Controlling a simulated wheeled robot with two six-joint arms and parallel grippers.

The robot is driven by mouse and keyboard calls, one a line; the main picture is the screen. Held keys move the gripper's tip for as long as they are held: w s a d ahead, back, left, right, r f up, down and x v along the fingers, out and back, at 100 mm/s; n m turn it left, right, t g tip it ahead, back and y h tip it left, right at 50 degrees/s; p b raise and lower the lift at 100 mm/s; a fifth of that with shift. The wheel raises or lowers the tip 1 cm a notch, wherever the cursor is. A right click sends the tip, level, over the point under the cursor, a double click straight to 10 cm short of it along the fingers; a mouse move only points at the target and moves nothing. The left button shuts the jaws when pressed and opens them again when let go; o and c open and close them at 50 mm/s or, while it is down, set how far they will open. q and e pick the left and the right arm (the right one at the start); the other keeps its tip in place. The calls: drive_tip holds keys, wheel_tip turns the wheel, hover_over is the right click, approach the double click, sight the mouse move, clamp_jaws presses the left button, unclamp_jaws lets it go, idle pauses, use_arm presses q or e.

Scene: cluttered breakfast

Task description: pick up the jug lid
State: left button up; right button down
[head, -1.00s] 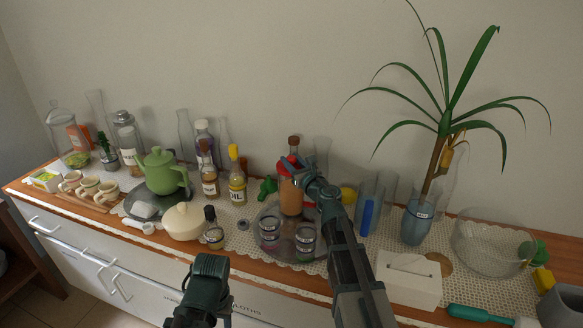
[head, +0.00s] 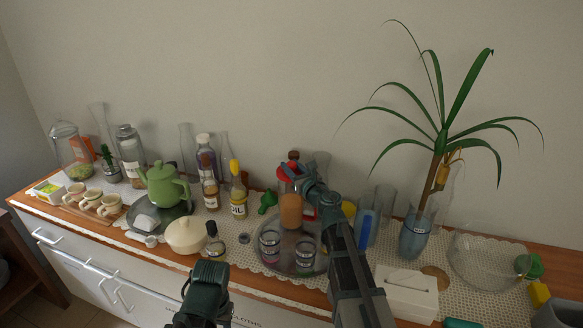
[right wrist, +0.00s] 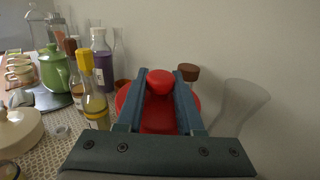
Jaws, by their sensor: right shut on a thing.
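The red jug lid (head: 287,170) shows in the head view at the top of the jug with orange contents (head: 291,210). My right gripper (head: 302,174) is at the lid, partly covering it. In the right wrist view the gripper (right wrist: 160,84) is shut on the round red knob of the lid (right wrist: 158,119), one finger on each side. A gap shows between the red lid and the orange contents in the head view; whether the lid still touches the rim is hard to tell. Part of my left arm shows at the bottom; its fingers are not visible.
An oil bottle (head: 238,205) and green teapot (head: 165,188) stand to the left. A white box (head: 405,292) is in front.

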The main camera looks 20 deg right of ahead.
use_arm(q)
drive_tip(key=shift+r+p, duration=0.5)
drive_tip(key=shift+r, duration=0.1)
use_arm(e)
drive_tip(key=s+d, duration=0.2)
drive_tip(key=s, duration=0.5)
drive_tip(key=s+d+r, duration=0.1)
drive_tip(key=s+d, duration=0.2)
drive_tip(key=s, duration=0.5)
drive_tip(key=shift+d+r, duration=0.15)
drive_tip(key=shift+d, duration=0.05)
